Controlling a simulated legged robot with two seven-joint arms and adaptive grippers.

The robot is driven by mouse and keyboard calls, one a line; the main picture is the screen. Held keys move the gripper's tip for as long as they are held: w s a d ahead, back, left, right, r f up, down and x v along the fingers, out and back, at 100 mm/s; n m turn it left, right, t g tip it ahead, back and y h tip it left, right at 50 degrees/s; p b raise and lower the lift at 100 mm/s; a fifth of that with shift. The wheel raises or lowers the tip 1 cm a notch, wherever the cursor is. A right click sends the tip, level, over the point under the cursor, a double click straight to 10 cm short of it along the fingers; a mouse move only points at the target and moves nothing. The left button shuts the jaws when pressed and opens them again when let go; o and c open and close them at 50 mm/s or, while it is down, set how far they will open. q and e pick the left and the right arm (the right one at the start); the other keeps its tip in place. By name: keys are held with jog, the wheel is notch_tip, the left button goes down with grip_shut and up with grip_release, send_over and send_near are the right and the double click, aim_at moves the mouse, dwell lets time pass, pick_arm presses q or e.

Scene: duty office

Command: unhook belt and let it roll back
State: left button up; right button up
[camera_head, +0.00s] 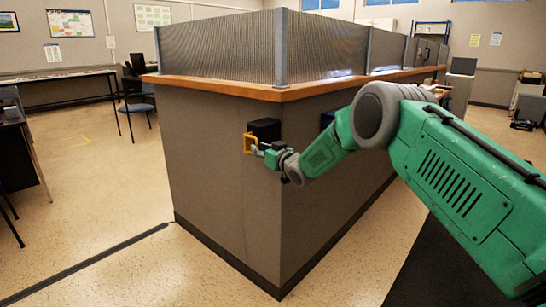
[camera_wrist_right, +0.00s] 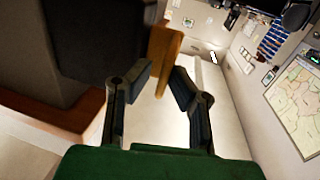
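A black box (camera_head: 264,129) is fixed to the grey counter wall (camera_head: 215,150), close to its corner. It also fills the upper left of the right wrist view (camera_wrist_right: 95,35). A yellow-orange loop-shaped piece (camera_head: 248,143) is at the box's left side. In the right wrist view this orange piece (camera_wrist_right: 162,58) shows just beyond and between my fingertips. My right gripper (camera_wrist_right: 158,80) is open, with its two dark fingers apart. I cannot tell whether either finger touches the piece. No stretched belt strip can be made out. My left gripper is not in view.
The counter's wooden top (camera_head: 285,92) carries ribbed screen panels (camera_head: 325,45) above the box. A blue object (camera_head: 327,120) on the wall is partly hidden by my arm. A chair (camera_head: 137,105) and tables stand at the left.

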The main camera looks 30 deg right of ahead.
jog(key=s+d, duration=0.1)
jog(key=s, duration=0.9)
jog(key=shift+d, duration=0.35)
jog(key=shift+s+f, duration=0.1)
jog(key=s+a+f+m+g+h+p, duration=0.1)
jog(key=s+a+f+g, duration=0.35)
jog(key=s+f, duration=0.7)
jog(key=s+a+f+g+p, duration=0.1)
jog(key=s+a+f+g, duration=0.4)
jog(key=s+f, duration=0.65)
jog(key=s+a+f+g, duration=0.1)
jog(key=s+f+g, duration=0.1)
jog(key=s, duration=0.7)
jog(key=s+a+f+g+h, duration=0.1)
jog(key=s+f+g, duration=0.2)
jog(key=s, duration=0.7)
jog(key=s+a+f+g, duration=0.1)
jog(key=s+f+g, duration=0.1)
jog(key=s, duration=0.7)
jog(key=shift+s+f+g+h+p, duration=0.25)
jog(key=shift+s+g+h+p, duration=0.1)
jog(key=shift+h+p, duration=0.05)
